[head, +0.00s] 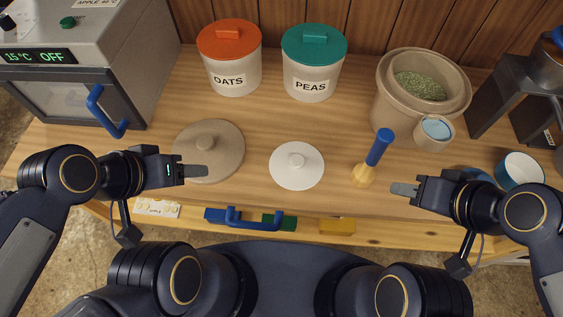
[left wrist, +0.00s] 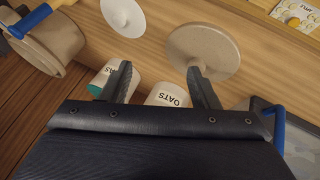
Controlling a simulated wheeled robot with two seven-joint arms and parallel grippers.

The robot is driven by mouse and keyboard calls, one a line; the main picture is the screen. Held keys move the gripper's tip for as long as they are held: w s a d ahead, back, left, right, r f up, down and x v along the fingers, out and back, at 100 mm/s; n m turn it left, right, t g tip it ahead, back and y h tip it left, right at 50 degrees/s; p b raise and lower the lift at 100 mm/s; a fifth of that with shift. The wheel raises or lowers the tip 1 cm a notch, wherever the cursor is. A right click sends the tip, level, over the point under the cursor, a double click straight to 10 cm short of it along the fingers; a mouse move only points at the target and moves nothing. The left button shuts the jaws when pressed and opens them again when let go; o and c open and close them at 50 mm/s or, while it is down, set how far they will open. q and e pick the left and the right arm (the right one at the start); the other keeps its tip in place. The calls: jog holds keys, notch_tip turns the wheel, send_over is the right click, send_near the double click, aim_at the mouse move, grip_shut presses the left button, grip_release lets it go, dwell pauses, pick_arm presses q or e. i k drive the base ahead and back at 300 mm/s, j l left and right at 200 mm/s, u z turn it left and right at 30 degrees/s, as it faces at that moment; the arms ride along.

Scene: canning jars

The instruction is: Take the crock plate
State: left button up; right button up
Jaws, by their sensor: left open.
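Two round knobbed discs lie flat on the table. The smaller white plate (head: 297,176) is in the middle, and the larger beige lid (head: 225,139) is to its left. The frames do not label which is the crock plate. In the left wrist view the white plate (left wrist: 122,14) is at the top and the beige lid (left wrist: 215,50) is right of it. The beige crock (head: 381,108) holds shredded green food. My left gripper (head: 195,171) is open and empty, above the beige lid's near edge. My right gripper (head: 403,189) is right of the wooden tamper; its finger gap is hidden.
A cup (head: 433,133) is beside the crock. OATS (head: 232,76) and PEAS (head: 312,82) canisters stand at the back. An oven-like box (head: 60,98) is at the left, a dark stand (head: 505,88) at the right.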

aim_at(297, 165)
jog(key=k+u, duration=0.3)
jog(key=k+j+u, duration=0.15)
jog(key=k+u, duration=0.15)
jog(key=l+u, duration=0.6)
jog(key=u, duration=0.25)
jog(key=k+l+u, duration=0.1)
jog(key=l+u, duration=0.3)
jog(key=k+l+u, duration=0.1)
jog(key=u, duration=0.3)
jog(key=k+l, duration=0.1)
jog(key=l, duration=0.15)
jog(key=k+l, duration=0.15)
